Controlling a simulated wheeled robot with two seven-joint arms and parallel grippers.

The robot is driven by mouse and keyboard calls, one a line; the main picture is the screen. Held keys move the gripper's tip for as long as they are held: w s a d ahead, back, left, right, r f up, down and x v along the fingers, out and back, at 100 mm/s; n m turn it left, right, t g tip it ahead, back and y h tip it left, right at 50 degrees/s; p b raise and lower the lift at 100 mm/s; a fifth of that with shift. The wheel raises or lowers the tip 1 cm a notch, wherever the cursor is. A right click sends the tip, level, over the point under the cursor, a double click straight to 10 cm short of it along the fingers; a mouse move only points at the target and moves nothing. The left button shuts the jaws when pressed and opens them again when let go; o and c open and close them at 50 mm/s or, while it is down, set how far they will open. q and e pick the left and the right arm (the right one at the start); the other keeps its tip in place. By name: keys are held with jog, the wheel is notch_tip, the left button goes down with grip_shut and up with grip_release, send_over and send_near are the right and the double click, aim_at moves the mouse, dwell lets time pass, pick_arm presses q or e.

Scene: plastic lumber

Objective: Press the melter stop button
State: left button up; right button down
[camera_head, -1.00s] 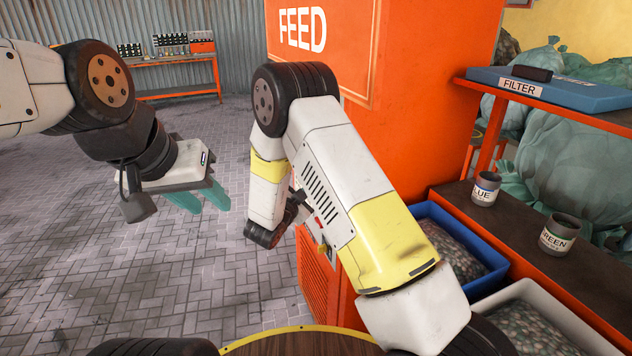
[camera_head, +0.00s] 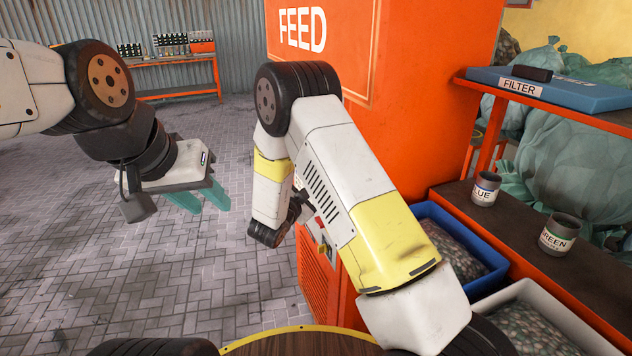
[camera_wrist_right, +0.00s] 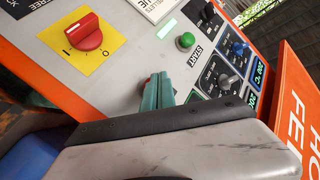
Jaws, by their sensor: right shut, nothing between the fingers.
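In the right wrist view, my right gripper (camera_wrist_right: 160,88) is shut and empty, its teal fingertips close over the grey control panel (camera_wrist_right: 130,60). A small dark red button (camera_wrist_right: 146,86) shows only partly beside the fingertips; the fingers hide the rest, and I cannot tell whether they touch it. Its label is hidden. A green button (camera_wrist_right: 185,40) marked START is just above. In the head view the control panel (camera_head: 321,236) on the orange machine is mostly behind my right arm, which hides the right gripper. My left gripper (camera_head: 200,200) hangs open and empty over the floor.
The orange FEED machine (camera_head: 430,110) stands ahead. A blue bin (camera_head: 500,262) and shelf (camera_head: 515,220) with cups are right. Floor is clear left.

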jog(key=shift+w+d, duration=0.2)
jog(key=shift+d, duration=0.35)
dwell(0.9)
jog(key=shift+a, duration=0.15)
jog(key=shift+s+a, duration=0.35)
jog(key=shift+a, duration=0.45)
jog(key=a, duration=0.1)
jog(key=s+a, duration=0.1)
jog(key=a, duration=0.2)
jog(key=shift+s+a, duration=0.25)
jog(key=shift+a, duration=0.15)
